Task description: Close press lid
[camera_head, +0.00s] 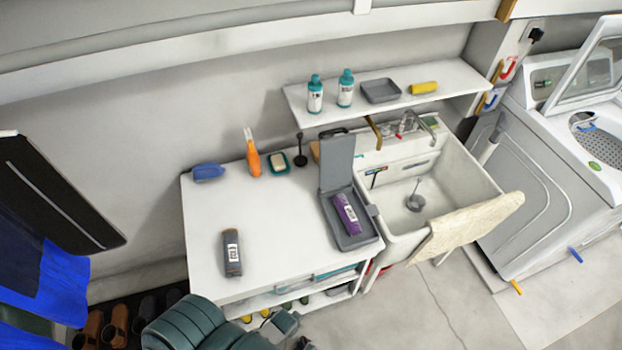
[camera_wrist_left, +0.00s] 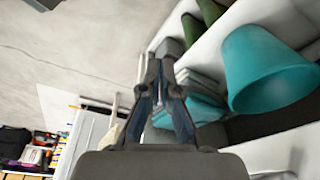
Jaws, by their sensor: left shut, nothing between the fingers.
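The grey press stands on the right part of the white table, beside the sink. Its lid (camera_head: 337,162) is raised, standing up from the back of the base (camera_head: 352,241). A purple tube-like item with a white label (camera_head: 347,213) lies in the base. My left arm comes in at the bottom of the head view, and its gripper (camera_head: 303,343) is low in front of the table edge, apart from the press. In the left wrist view the gripper's fingers (camera_wrist_left: 160,92) come together at the tips with nothing between them. The press does not show there. My right gripper is not in view.
A dark labelled bottle (camera_head: 232,253), blue brush (camera_head: 208,172), orange bottle (camera_head: 252,155) and soap dish (camera_head: 278,164) are on the table. The sink (camera_head: 455,170) has a cloth (camera_head: 465,228) over its edge. A teal bucket (camera_wrist_left: 265,65) sits on the lower shelf.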

